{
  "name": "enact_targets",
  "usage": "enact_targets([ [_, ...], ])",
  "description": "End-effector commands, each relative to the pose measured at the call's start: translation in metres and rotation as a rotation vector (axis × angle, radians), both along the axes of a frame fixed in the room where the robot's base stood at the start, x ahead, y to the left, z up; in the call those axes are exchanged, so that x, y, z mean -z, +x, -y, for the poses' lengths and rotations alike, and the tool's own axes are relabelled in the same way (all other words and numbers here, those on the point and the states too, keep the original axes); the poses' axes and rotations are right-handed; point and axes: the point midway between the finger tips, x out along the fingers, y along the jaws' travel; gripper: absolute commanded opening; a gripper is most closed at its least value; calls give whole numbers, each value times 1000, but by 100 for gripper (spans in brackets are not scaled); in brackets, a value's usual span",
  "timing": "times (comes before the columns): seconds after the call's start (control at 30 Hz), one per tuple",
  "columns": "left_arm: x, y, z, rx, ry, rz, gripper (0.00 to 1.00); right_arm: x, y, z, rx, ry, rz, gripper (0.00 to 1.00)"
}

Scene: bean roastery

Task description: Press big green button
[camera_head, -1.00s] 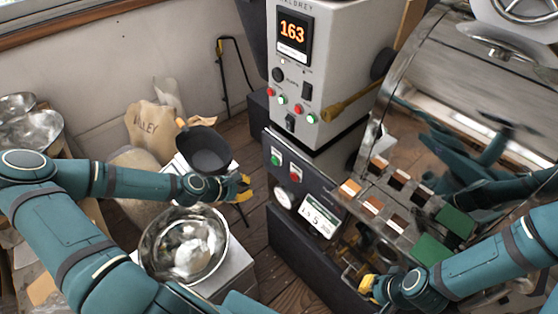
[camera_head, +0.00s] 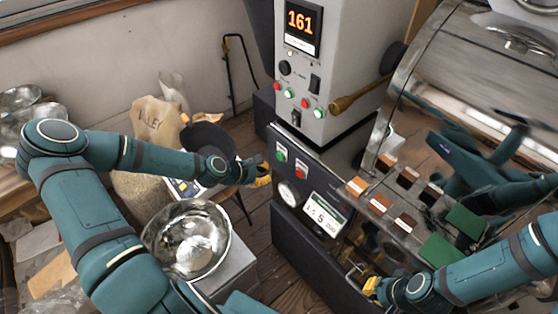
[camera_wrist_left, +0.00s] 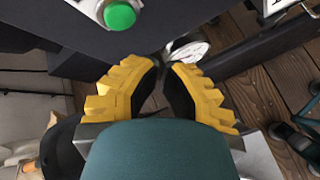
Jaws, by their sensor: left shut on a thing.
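The big green button (camera_head: 282,155) is on the dark front panel (camera_head: 325,178) of the roaster, to the left of a red button (camera_head: 300,170). The green button also shows at the top of the left wrist view (camera_wrist_left: 119,14), domed and unobstructed. My left gripper (camera_head: 265,174) is just left of and slightly below it, apart from it. In the left wrist view, its yellow fingers (camera_wrist_left: 163,66) are drawn together; what they hold cannot be made out. My right gripper (camera_head: 371,287) is low by a metal handle (camera_head: 354,272); its fingers are too small to read.
The control box (camera_head: 330,62) reads 161. A metal bowl (camera_head: 225,255) and a dark pan (camera_head: 222,138) are near my left arm. Sample trays (camera_head: 380,204) stand near my right arm.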

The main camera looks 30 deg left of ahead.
Motion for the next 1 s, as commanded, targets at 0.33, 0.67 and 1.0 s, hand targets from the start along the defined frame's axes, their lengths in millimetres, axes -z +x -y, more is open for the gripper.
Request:
enact_targets([
  [0.33,0,26,11,-1,0,1,0,3,1,0,1,0,2,0],
  [0.67,0,28,11,-1,-1,0,0,3,1,0,1,0,3,0],
  [1.0,0,28,11,-1,-1,0,0,3,1,0,1,0,2,0],
])
